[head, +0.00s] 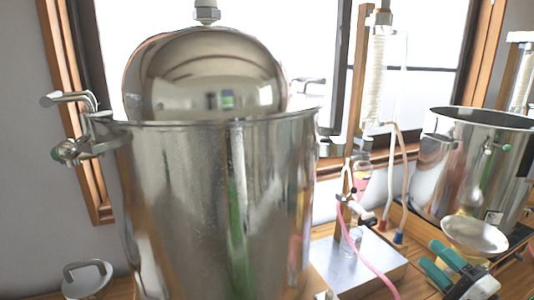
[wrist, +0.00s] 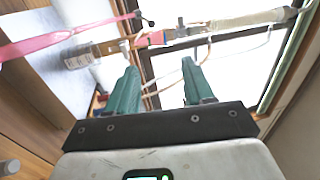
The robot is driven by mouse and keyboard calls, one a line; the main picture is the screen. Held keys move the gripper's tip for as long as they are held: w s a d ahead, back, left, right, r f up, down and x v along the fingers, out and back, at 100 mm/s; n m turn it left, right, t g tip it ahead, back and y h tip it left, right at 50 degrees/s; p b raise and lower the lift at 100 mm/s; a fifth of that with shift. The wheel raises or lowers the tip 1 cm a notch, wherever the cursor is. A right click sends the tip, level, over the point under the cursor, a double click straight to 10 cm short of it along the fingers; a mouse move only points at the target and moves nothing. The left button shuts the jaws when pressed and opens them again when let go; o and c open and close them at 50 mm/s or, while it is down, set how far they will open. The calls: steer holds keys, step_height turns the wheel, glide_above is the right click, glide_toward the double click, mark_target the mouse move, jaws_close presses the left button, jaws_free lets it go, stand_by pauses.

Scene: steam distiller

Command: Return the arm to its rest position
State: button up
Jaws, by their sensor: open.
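My gripper (head: 431,256) shows at the lower right of the head view, near the steel pot on the right. In the wrist view its two green fingers (wrist: 159,70) stand apart with nothing between them. My gripper is open and holds nothing. Most of my arm is out of the head view.
A large steel pot (head: 215,205) with a domed lid (head: 205,75) raised at its rim fills the left and middle. A second pot (head: 475,160) stands at right. A metal plate (head: 350,268), pink hose (head: 372,262) and glass column (head: 377,75) stand between them.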

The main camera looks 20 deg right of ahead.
steer(key=s+a+f+n+g+y, duration=0.35)
steer(key=a+f+n+g, duration=0.6)
steer(key=a+f, duration=0.8)
steer(key=s+a+f+n+g+h, duration=0.2)
steer(key=s+f+n+g, duration=0.1)
steer(key=s, duration=0.6)
steer(key=s+a+f+n+g+h, duration=0.2)
steer(key=s+a+f+n+g, duration=0.1)
steer(key=s, duration=0.6)
step_height(320, 180, down, 3)
steer(key=n+g, duration=0.1)
steer(key=g, duration=0.2)
steer(key=shift+s+a+r+g, duration=0.15)
steer(key=shift+s+a+g, duration=0.1)
steer(key=shift+s+g, duration=0.15)
steer(key=shift+o, duration=0.5)
steer(key=shift+h, duration=0.25)
